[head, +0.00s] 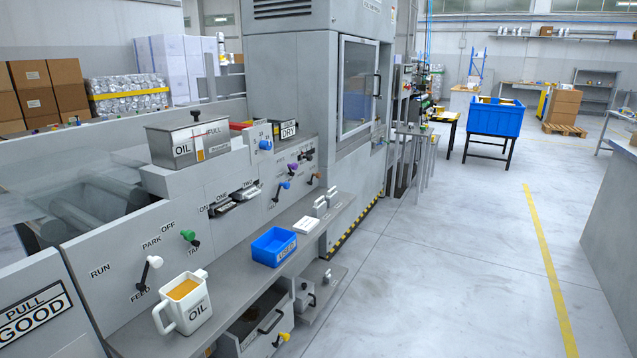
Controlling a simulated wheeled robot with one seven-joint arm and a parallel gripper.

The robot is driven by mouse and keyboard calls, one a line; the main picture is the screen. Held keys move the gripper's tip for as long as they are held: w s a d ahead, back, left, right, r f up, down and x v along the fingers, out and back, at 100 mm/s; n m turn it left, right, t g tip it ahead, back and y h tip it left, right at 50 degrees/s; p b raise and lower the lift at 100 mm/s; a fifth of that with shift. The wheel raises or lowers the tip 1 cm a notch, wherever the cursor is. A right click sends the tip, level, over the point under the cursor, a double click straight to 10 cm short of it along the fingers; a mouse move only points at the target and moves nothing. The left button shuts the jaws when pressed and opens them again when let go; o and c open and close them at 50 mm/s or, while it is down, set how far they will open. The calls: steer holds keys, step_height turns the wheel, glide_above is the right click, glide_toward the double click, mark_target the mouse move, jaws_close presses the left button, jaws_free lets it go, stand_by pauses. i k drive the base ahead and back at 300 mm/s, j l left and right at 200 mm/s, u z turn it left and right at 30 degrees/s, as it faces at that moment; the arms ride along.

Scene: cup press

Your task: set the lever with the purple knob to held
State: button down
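The lever with the purple knob (293,167) is on the grey machine's front panel, in the middle of the head view. It is small at this distance, and I cannot read which marking it points to. My gripper is not in view.
A white-knobbed lever (154,262) and a green-knobbed one (187,236) are nearer on the panel. The grey ledge below holds an OIL mug (197,312), a blue bin (273,246) and small white blocks (320,208). Open floor (440,260) lies to the right.

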mark_target(293, 166)
steer(key=i+j+z, duration=0.25)
steer(key=i, duration=1.3)
steer(key=i+l+u, duration=0.1)
steer(key=i+u, duration=0.25)
steer(key=i+l+u, duration=0.35)
steer(key=i+u, duration=0.35)
steer(key=i+l+u, duration=0.15)
steer(key=u, duration=0.2)
steer(key=i+l+u, duration=0.15)
steer(key=u, duration=0.15)
steer(key=i, duration=0.05)
